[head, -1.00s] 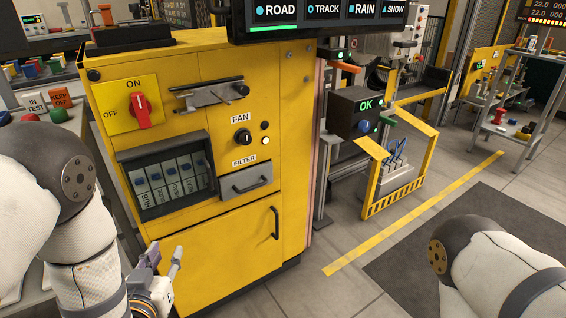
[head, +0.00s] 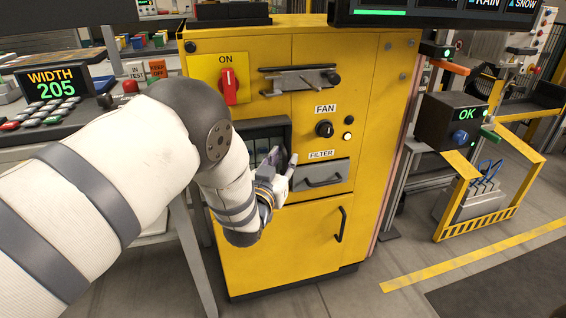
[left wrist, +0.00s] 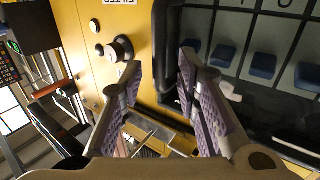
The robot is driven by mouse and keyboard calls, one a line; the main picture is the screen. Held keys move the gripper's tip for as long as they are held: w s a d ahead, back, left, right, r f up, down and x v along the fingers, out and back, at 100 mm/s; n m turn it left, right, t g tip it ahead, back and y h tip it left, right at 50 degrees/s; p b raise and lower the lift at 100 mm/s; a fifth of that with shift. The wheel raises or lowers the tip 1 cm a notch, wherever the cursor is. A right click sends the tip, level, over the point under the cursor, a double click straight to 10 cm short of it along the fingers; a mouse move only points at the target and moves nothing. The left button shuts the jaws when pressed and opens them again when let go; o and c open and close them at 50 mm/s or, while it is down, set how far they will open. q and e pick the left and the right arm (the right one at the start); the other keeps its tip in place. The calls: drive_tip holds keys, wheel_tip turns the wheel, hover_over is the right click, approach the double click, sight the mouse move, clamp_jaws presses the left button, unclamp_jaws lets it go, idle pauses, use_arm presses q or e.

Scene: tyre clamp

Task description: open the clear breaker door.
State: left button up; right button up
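The breaker box with its black-framed clear door (head: 272,122) is on the yellow cabinet's front, mostly hidden by my left arm in the head view. In the left wrist view the black frame edge (left wrist: 165,45) runs between my fingertips' directions, with a row of blue breaker switches (left wrist: 262,65) behind clear glazing to the right. My left gripper (head: 281,165) is open in front of the box's lower right corner. In the left wrist view its two purple-padded fingers (left wrist: 163,66) are apart. I cannot tell if they touch the frame. My right gripper is out of view.
The yellow cabinet (head: 285,240) also carries a red ON/OFF switch (head: 229,86), a fan knob (head: 324,129) and a filter drawer (head: 322,175) close to the gripper. A keypad console (head: 55,95) stands at left. Open floor lies at lower right.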

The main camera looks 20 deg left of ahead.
use_arm(q)
clamp_jaws()
drive_tip(key=shift+s, duration=0.2)
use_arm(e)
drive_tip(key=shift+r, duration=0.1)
